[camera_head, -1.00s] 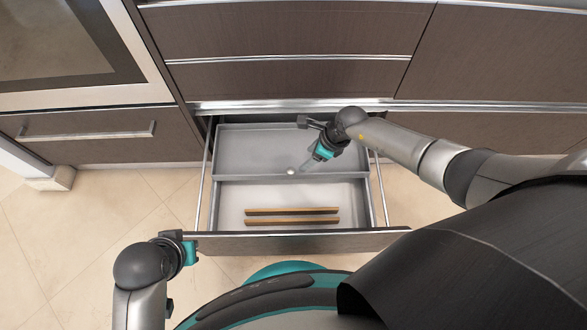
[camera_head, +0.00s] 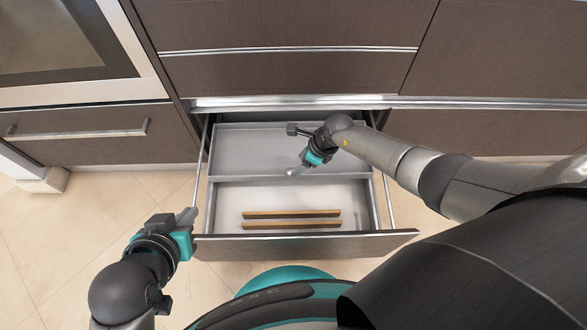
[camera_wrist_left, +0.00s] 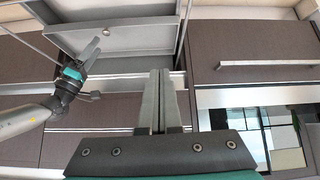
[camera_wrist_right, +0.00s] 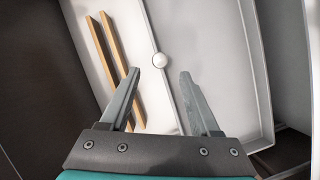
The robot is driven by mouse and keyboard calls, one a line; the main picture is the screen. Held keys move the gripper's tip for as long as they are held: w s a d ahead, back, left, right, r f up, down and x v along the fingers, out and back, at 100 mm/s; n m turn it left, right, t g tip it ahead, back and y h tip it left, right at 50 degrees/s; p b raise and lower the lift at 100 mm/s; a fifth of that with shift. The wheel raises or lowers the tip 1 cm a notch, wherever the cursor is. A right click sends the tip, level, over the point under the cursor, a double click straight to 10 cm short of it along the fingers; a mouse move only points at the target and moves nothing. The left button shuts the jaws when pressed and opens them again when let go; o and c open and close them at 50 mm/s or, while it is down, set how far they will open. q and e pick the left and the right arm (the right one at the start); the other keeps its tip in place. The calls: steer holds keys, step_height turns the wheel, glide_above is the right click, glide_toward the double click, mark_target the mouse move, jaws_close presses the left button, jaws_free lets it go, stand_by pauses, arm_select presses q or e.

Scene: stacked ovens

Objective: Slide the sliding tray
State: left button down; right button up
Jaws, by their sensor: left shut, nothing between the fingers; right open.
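The grey sliding tray (camera_head: 240,152) sits in the back half of an open drawer. A round white knob (camera_wrist_right: 160,60) stands on its front edge; in the right wrist view it lies ahead of and between the fingertips. My left gripper (camera_head: 189,213) is shut and empty, just outside the drawer's front left corner. Its closed fingers also show in the left wrist view (camera_wrist_left: 160,75).
The drawer front (camera_head: 300,246) runs across below the tray. Two wooden strips (camera_head: 291,219) lie in the drawer's front part. Closed cabinet fronts (camera_head: 290,77) rise behind, and an oven (camera_head: 60,50) stands at upper left. Floor at left is clear.

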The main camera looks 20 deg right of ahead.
mark_target(291, 171)
steer(key=shift+b+x, duration=0.55)
steer(key=shift+x, duration=0.25)
steer(key=shift+b+x, duration=0.7)
steer(key=shift+x, duration=0.2)
arm_select(q)
steer(key=w+d+r+t+h+b, duration=0.1)
steer(key=d+r+t+h+b, duration=0.1)
steer(key=d+t, duration=0.5)
steer(key=shift+r+n+t+h, duration=0.4)
steer(key=shift+r+t+h, duration=0.25)
steer(key=shift+h, duration=0.35)
arm_select(e)
steer(key=shift+x, duration=1.1)
arm_select(q)
steer(key=shift+d, duration=0.1)
arm_select(e)
steer(key=shift+c, duration=0.3)
arm_select(q)
steer(key=shift+w, duration=0.1)
arm_select(e)
jaws_close()
